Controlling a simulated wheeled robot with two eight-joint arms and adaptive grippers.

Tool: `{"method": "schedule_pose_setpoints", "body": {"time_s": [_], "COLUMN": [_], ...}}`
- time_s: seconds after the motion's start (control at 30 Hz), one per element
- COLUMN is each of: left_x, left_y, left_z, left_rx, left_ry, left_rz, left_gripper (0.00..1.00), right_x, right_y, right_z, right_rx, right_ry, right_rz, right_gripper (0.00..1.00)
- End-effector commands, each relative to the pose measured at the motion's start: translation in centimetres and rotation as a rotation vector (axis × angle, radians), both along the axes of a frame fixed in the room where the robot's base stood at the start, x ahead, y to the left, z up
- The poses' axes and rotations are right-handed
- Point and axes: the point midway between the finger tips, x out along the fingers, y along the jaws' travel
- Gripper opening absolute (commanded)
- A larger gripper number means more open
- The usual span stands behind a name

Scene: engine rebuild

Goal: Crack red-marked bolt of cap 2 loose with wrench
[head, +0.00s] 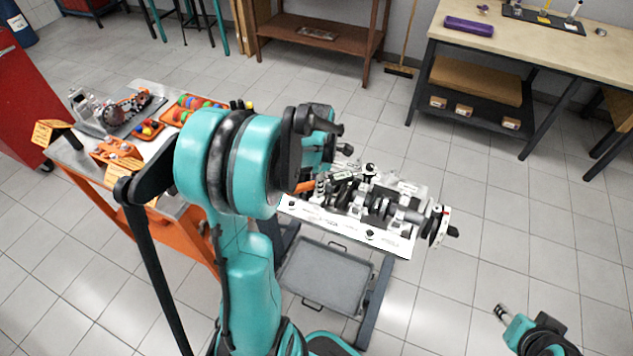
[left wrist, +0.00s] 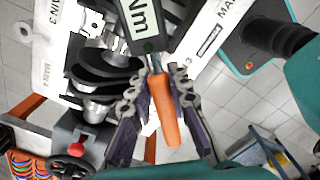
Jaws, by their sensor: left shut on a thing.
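My left gripper (left wrist: 157,85) is shut on the orange handle (left wrist: 168,110) of a torque wrench, whose dark body marked "Nm" (left wrist: 143,22) lies over the engine. In the head view the orange handle (head: 303,187) and wrench display (head: 343,175) show beside my left arm, which hides most of the gripper. The white engine block (head: 345,226) holds a crankshaft (head: 385,208) and black cap parts. Labels reading "MAIN" show on the block's edge in the left wrist view. Wrench head, cap 2 and its red-marked bolt cannot be made out. My right gripper (head: 503,313) is low at right, away from the engine.
An orange-sided cart (head: 190,235) at left carries trays of coloured parts (head: 190,108) and orange holders (head: 118,153). A grey tray (head: 325,275) lies below the engine. A workbench (head: 540,47) stands at back right. The floor right of the engine is clear.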

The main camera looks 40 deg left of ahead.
Motion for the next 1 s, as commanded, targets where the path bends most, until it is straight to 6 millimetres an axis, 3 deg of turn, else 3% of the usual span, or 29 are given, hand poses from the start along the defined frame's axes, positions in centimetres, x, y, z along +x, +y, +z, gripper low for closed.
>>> {"method": "schedule_pose_setpoints", "body": {"time_s": [1.0], "left_x": [-1.0], "left_y": [-1.8], "left_z": [0.0], "left_rx": [-0.002], "left_ry": [0.001], "left_rz": [0.118], "left_gripper": [0.0], "right_x": [0.0], "right_y": [0.0], "right_z": [0.0], "right_rx": [0.0], "right_ry": [0.0], "right_rz": [0.0], "right_gripper": [0.4]}}
